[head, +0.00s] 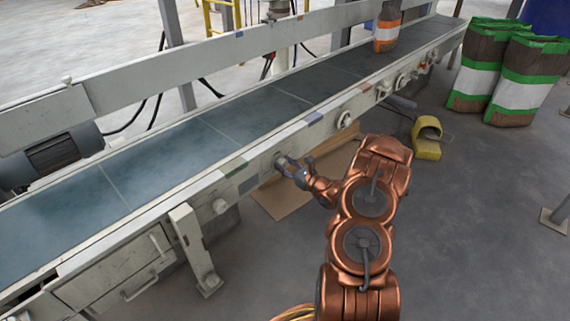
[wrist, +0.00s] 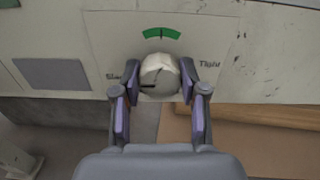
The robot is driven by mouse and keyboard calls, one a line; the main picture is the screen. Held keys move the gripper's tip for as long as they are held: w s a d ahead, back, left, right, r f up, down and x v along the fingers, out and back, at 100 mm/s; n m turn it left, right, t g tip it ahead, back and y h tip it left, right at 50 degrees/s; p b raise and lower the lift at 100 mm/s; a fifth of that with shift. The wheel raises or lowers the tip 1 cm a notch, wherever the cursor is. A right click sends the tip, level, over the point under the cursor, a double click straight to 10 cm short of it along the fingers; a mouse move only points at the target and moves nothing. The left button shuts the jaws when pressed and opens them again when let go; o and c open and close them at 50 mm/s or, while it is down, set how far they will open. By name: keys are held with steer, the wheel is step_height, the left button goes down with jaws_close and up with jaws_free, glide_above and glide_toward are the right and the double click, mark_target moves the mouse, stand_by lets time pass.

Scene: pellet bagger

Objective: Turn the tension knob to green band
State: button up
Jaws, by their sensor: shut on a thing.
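The tension knob (wrist: 160,72) is a round, pale, worn knob on the conveyor's side panel, in the upper middle of the wrist view. A short dark line on its face points left, toward the partly covered "Slack" lettering. The green band (wrist: 161,33) is an arc with a small dark mark, on the panel just above the knob. "Tight" lettering (wrist: 208,64) is at its right. My gripper (wrist: 160,78) is shut on the knob, one finger on each side. In the head view my gripper (head: 290,170) is at the conveyor's side and covers most of the knob.
A yellow foot pedal (head: 427,140) and cardboard (head: 283,197) lie on the floor. Green-and-brown bags (head: 525,80) stand at right.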

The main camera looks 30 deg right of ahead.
steer(key=shift+m+p, duration=0.8)
steer(key=shift+p, duration=0.05)
steer(key=shift+m, duration=0.6)
steer(key=m+b, duration=0.1)
steer(key=m, duration=0.5)
steer(key=shift+d+f+m, duration=0.1)
steer(key=shift+f+m, duration=0.05)
steer(key=shift+m, duration=0.15)
steer(key=m, duration=0.4)
steer(key=shift+m+b, duration=0.3)
steer(key=shift+b, duration=0.05)
steer(key=m, duration=0.4)
steer(key=shift+m, duration=0.3)
steer(key=o, duration=1.1)
